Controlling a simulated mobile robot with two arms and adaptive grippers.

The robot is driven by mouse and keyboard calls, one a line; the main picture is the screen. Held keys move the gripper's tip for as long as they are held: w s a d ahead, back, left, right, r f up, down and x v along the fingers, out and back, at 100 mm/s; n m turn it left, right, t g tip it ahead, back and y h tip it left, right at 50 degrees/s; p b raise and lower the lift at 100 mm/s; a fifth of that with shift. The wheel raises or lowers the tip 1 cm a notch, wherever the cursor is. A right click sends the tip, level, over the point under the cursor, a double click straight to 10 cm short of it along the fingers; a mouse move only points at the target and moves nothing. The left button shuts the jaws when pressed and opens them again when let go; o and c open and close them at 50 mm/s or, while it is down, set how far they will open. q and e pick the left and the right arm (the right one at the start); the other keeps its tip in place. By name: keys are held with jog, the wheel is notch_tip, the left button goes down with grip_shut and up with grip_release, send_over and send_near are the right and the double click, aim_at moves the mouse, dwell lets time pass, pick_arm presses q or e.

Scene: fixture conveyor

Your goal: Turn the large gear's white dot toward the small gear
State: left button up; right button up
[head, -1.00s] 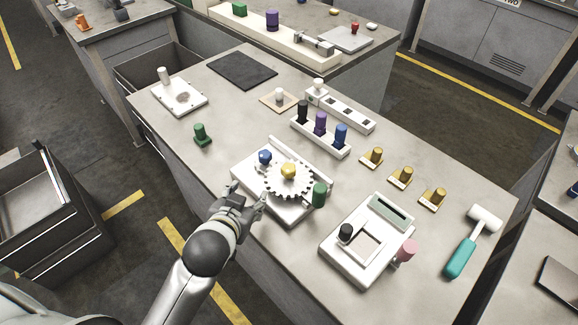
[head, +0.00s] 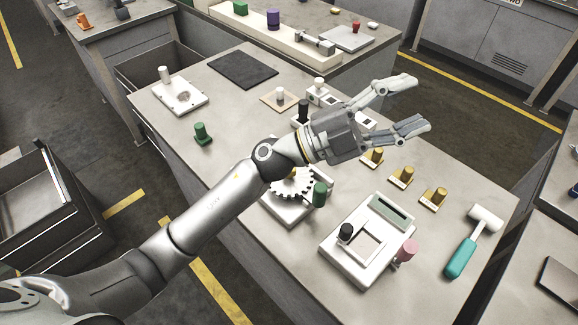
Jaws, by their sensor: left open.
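The large pale toothed gear (head: 300,188) sits on a light base plate (head: 285,212) near the table's front edge. My left forearm covers its upper left part and most of its yellow knob. I cannot make out a white dot or a separate small gear. A green knob (head: 319,194) stands at the plate's right side. My left gripper (head: 418,103) is open and empty, held above the table, up and to the right of the gear, with its fingers pointing right. My right gripper is not in view.
A white fixture (head: 350,255) and a teal-handled mallet (head: 470,243) are nearer the front right. A dark mat (head: 243,70) lies at the back left.

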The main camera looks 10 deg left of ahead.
pick_arm(q)
jog(key=s+d+f+m+g+y, duration=0.4)
jog(key=f+m+g+y, duration=0.1)
jog(key=f+m+g, duration=0.3)
jog(key=w+a+f+m+g+y, duration=0.1)
jog(key=w+a+f+g+y, duration=0.1)
jog(key=a+f+y, duration=0.3)
jog(key=w+a+f+n+t+y, duration=0.1)
jog(key=w+a+f+n+y, duration=0.1)
jog(key=w+a+y, duration=0.5)
jog(key=w+a+f+n+t+y, duration=0.1)
jog(key=a+y, duration=0.4)
jog(key=a, duration=0.6)
notch_tip(320, 180, down, 11)
jog(key=p, duration=0.3)
jog(key=shift+r, duration=0.1)
jog(key=shift+c, duration=0.3)
